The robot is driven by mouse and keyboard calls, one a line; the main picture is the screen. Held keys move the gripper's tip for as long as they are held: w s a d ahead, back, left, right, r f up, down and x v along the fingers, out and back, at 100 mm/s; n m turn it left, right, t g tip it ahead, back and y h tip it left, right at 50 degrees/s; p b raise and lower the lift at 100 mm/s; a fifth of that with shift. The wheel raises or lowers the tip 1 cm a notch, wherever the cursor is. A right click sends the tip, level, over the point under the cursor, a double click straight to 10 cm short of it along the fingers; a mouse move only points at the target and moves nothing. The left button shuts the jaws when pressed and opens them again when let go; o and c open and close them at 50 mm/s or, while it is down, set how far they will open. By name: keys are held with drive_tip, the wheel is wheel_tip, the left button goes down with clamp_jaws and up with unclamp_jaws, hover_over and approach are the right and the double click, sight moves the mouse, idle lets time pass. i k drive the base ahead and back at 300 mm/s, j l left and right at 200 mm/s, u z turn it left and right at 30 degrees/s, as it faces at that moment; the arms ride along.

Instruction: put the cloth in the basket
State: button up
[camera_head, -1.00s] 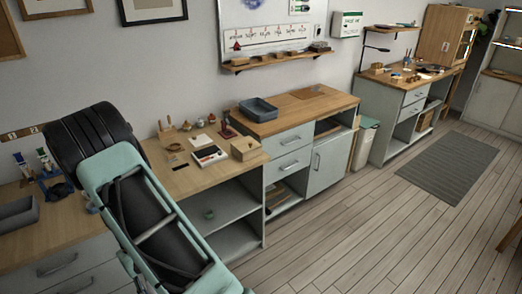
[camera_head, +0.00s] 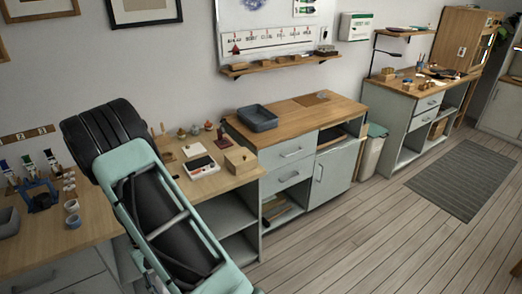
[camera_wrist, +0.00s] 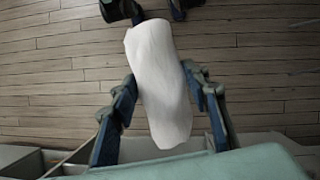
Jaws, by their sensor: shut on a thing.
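The cloth (camera_wrist: 158,80) is white and rolled or bunched into a long shape in the wrist view. My gripper (camera_wrist: 162,85) has a finger on each side of it and is shut on it, with the floor below. Its fingertips are partly hidden by the cloth. In the head view my arm crosses the left foreground, and neither the gripper nor the cloth shows there. I cannot make out a basket for certain; a small tan container (camera_head: 438,128) sits under the far bench.
A grey tray (camera_head: 258,118) stands on the middle wooden-topped cabinet (camera_head: 340,108). A bin (camera_head: 372,152) stands beside that cabinet. The left bench (camera_head: 85,205) holds cups and small tools. A grey mat (camera_head: 460,185) lies on the floor (camera_head: 370,235), which is clear in front.

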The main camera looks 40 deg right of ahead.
sight(258, 122)
drive_tip(key=i+l, duration=0.1)
drive_tip(key=l, duration=1.25)
drive_tip(key=i+l, duration=0.15)
drive_tip(key=l, duration=1.15)
drive_tip(key=i+l, duration=0.15)
drive_tip(key=l, duration=0.55)
